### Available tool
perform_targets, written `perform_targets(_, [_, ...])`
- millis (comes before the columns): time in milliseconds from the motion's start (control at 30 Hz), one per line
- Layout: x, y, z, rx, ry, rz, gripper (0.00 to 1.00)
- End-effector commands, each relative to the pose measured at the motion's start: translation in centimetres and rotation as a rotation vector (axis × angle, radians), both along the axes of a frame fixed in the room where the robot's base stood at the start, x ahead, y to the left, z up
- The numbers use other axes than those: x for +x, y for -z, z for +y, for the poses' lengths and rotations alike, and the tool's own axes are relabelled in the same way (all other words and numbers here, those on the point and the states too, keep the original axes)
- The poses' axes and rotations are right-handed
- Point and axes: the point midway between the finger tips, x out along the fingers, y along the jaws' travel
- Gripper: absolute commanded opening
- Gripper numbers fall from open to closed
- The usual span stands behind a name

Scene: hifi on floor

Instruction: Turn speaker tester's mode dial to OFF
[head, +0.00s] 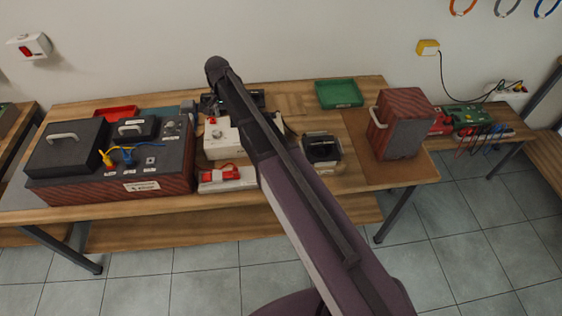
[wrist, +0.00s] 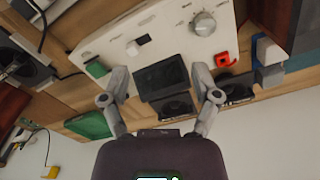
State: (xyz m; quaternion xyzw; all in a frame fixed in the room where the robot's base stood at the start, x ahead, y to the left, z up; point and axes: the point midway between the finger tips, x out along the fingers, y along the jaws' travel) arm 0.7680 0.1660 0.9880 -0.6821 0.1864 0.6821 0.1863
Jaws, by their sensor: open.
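A white panelled box (head: 222,143), which I take to be the speaker tester, stands mid-table, partly hidden by my arm. In the wrist view its white panel (wrist: 165,28) fills the upper middle. A round grey dial (wrist: 203,24) sits on the panel at upper right, with small marks around it that are too small to read. Which mark the dial points at cannot be told. My gripper (wrist: 159,82) is open, its fingers wide apart and empty. The dial is above the right fingertip in the picture, apart from it. The head view does not show the fingers clearly.
A dark-topped unit (head: 160,165) with cables and a black case stands at left. A black device (head: 322,148), green tray (head: 339,94) and wood-sided speaker (head: 401,125) are at right. A red piece (wrist: 222,60) sits at the panel's edge near the dial.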

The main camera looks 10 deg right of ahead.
Motion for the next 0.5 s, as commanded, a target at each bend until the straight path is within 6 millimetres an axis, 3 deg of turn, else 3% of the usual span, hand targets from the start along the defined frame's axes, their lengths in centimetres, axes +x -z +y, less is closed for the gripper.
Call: perform_targets(500, [-5.4,2.0,-5.0,0.000,-0.125,0.000,0.79])
